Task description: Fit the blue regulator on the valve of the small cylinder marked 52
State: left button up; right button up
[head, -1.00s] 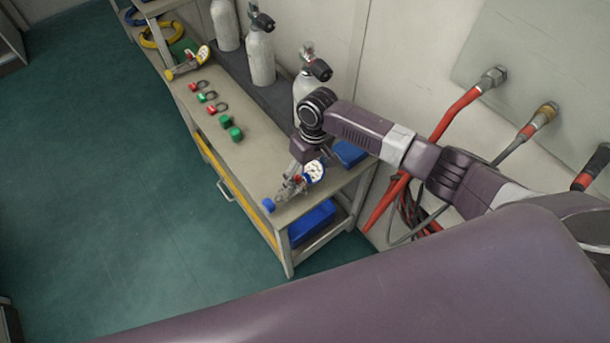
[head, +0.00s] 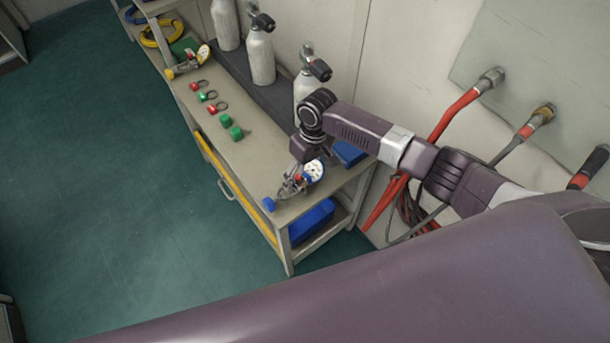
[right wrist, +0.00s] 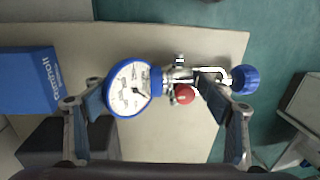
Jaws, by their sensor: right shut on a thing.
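The blue regulator (head: 314,170) has a round white gauge with a blue rim, a red knob and a blue end knob. In the right wrist view the regulator (right wrist: 131,88) lies across between the fingers of my right gripper (right wrist: 155,84), gauge facing the camera. My right gripper (head: 297,178) is shut on it, over the near end of the bench. Three pale cylinders with black-knobbed valves stand along the wall: a near one (head: 303,88) partly behind my arm, a middle one (head: 261,55) and a far one (head: 225,25). No number is readable. My left gripper is out of view.
The bench (head: 243,160) holds a yellow regulator (head: 187,63), red and green caps (head: 226,121) and a blue box (head: 349,152). Red hoses (head: 455,108) hang from the wall panel at right. The bench's middle front is clear.

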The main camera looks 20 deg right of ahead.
aim_at(309, 174)
jog(key=shift+f, duration=0.4)
dwell(0.4)
jog(key=o, duration=2.1)
jog(key=shift+c, duration=0.2)
jog(key=shift+o, duration=0.6)
notch_tip(309, 174, up, 12)
jog(key=d, duration=0.1)
jog(key=shift+w+d, duration=0.25)
jog(key=shift+w, duration=0.05)
